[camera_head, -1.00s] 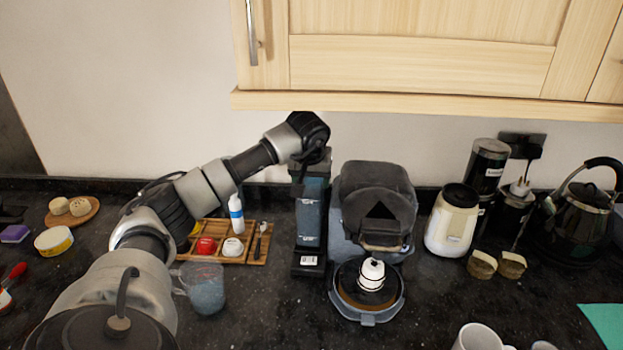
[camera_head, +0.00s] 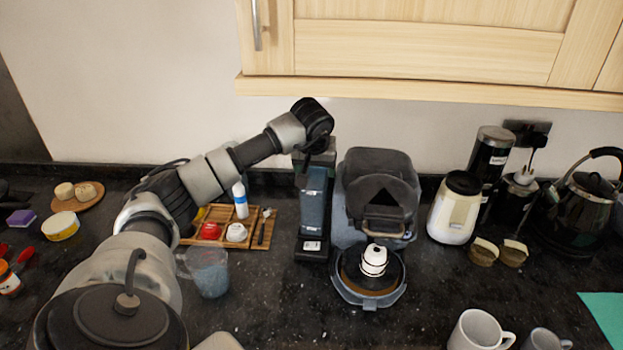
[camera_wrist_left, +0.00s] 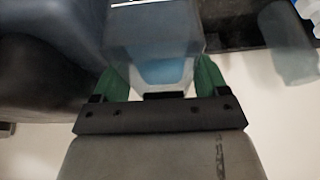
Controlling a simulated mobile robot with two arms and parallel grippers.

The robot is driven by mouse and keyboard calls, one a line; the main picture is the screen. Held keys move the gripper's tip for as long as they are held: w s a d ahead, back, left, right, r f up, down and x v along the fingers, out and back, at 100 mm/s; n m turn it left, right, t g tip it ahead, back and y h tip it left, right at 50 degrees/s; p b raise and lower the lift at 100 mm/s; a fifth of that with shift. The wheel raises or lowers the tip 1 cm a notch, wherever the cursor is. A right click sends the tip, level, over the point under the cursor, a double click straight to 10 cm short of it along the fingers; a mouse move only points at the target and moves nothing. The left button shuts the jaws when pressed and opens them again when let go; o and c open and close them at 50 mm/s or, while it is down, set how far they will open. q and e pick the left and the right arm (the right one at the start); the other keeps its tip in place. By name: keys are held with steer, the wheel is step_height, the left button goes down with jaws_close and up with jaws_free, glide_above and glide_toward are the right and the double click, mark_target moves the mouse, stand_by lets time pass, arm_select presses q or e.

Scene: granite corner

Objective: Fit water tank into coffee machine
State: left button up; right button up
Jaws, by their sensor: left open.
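The coffee machine (camera_head: 381,165) stands dark grey on the worktop by the wall. The narrow blue-grey water tank (camera_head: 312,208) stands upright at its left side, above a dark base with a white label. I cannot tell whether the tank is fully seated. My left gripper (camera_head: 314,163) reaches down from above and behind at the tank's top. In the left wrist view its two green fingers are apart, one on each side of the tank (camera_wrist_left: 152,38). I see no clear grip on it. My right gripper is not in view.
A wooden tray (camera_head: 262,232) with small items and a glass mug (camera_head: 208,272) stand left of the tank. A white cup (camera_head: 374,260) sits on the machine's front. A cream canister (camera_head: 454,207) and a kettle (camera_head: 578,215) stand to the right.

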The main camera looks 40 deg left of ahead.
arm_select(q)
steer(key=s+d+r+b, duration=0.2)
steer(key=s+d+b, duration=0.2)
steer(key=s+d, duration=0.3)
steer(key=s, duration=0.3)
steer(key=shift+s+d+r+b, duration=0.15)
steer(key=shift+s+d+b, duration=0.1)
steer(key=shift+s+b, duration=0.15)
steer(key=shift+w, duration=0.1)
